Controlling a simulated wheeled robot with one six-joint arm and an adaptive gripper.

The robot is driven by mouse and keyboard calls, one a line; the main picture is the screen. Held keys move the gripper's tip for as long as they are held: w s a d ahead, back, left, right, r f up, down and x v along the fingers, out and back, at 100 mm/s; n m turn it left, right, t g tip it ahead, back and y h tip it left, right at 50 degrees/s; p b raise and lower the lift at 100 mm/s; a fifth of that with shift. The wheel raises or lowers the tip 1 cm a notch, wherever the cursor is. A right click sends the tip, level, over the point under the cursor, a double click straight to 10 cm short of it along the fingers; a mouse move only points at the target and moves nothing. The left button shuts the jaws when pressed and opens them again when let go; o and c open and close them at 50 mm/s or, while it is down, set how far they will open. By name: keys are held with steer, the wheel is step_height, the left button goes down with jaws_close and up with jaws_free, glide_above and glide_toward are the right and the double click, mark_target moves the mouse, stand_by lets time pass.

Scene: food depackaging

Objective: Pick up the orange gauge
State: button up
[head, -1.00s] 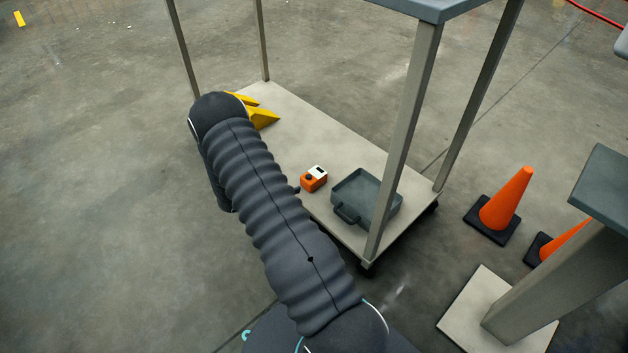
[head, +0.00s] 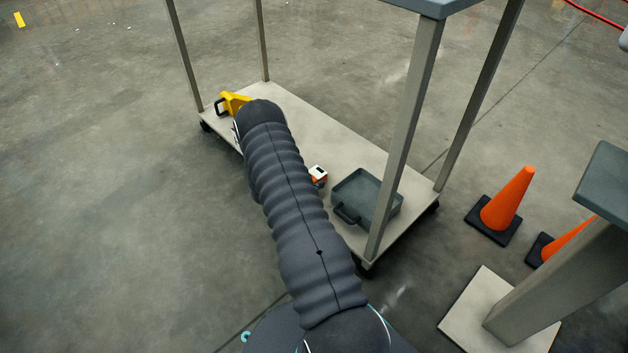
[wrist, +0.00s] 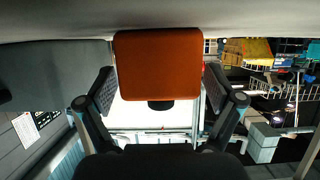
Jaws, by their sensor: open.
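The orange gauge (head: 319,174) sits on the cart's lower shelf, left of the grey tray, with its white top showing. My arm hides part of it in the head view. In the wrist view the gauge (wrist: 157,62) is large, upper middle, with its orange face and a dark knob towards me. My gripper (wrist: 159,84) is open, one finger on each side of the gauge in the picture, with gaps visible near the fingertips. I cannot tell how far the fingertips reach along it. My gripper is hidden behind my arm in the head view.
The grey tray (head: 346,188) stands close to the right of the gauge. A yellow object (head: 234,101) lies at the shelf's far left end. Cart posts (head: 408,130) rise from the shelf (head: 330,130). Orange cones (head: 508,198) stand on the floor at right.

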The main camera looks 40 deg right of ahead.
mark_target(313, 175)
steer(key=shift+d+f, duration=0.2)
steer(key=shift+d, duration=0.35)
steer(key=shift+c, duration=0.3)
steer(key=c, duration=1.4)
steer(key=shift+w+r, duration=0.1)
steer(key=shift+r, duration=0.55)
step_height(313, 175, up, 3)
steer(key=shift+f+p, duration=0.1)
steer(key=shift+p, duration=0.25)
steer(key=s+d+r, duration=0.1)
steer(key=s+r, duration=0.1)
steer(key=s, duration=0.1)
steer(key=s+d+r, duration=0.1)
steer(key=s+r, duration=0.1)
steer(key=s, duration=0.2)
steer(key=s+d+r+p, duration=0.1)
steer(key=s+r, duration=0.2)
steer(key=s, duration=0.1)
steer(key=shift+s+d, duration=0.1)
steer(key=shift+d, duration=0.25)
